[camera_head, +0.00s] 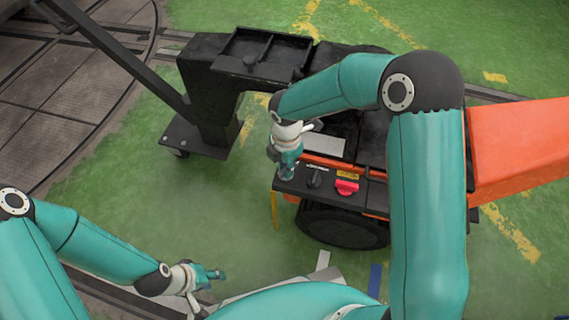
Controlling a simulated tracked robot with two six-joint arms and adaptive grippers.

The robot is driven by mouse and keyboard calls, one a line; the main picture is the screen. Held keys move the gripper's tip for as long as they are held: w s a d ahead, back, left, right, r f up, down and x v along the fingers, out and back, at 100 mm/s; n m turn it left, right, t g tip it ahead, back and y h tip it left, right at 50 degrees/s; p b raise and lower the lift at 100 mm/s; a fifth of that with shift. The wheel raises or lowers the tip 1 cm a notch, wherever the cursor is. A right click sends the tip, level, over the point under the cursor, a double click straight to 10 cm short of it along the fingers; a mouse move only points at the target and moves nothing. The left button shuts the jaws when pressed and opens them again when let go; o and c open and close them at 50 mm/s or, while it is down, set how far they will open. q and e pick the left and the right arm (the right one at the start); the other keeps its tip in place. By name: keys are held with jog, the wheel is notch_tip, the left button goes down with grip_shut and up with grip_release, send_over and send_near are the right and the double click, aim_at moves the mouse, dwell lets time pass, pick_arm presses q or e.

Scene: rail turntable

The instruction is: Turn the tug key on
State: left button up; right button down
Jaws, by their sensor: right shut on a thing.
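The tug's black control panel (331,192) is at the center of the head view, on the near side of the orange and black tug. My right gripper (287,174) points down onto the panel's left end and is shut on the tug key. The key itself is hidden by the fingers, so its turn position cannot be seen. Right of the gripper on the panel are a black knob (315,178) and a red switch (346,187). My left gripper (214,275) is open and empty, low over the green floor, well away from the panel.
The tug's black wheel (342,226) is below the panel. Green floor (190,215) is clear at left.

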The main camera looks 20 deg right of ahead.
jog(key=m, duration=0.5)
jog(key=shift+w+a+m, duration=0.15)
jog(key=shift+a+m, duration=0.05)
jog(key=shift+m, duration=0.1)
jog(key=m, duration=0.5)
jog(key=shift+r, duration=0.1)
jog(key=shift+m, duration=0.3)
jog(key=c, duration=1.2)
grip_release()
jog(key=shift+o, duration=0.2)
jog(key=shift+d, duration=0.1)
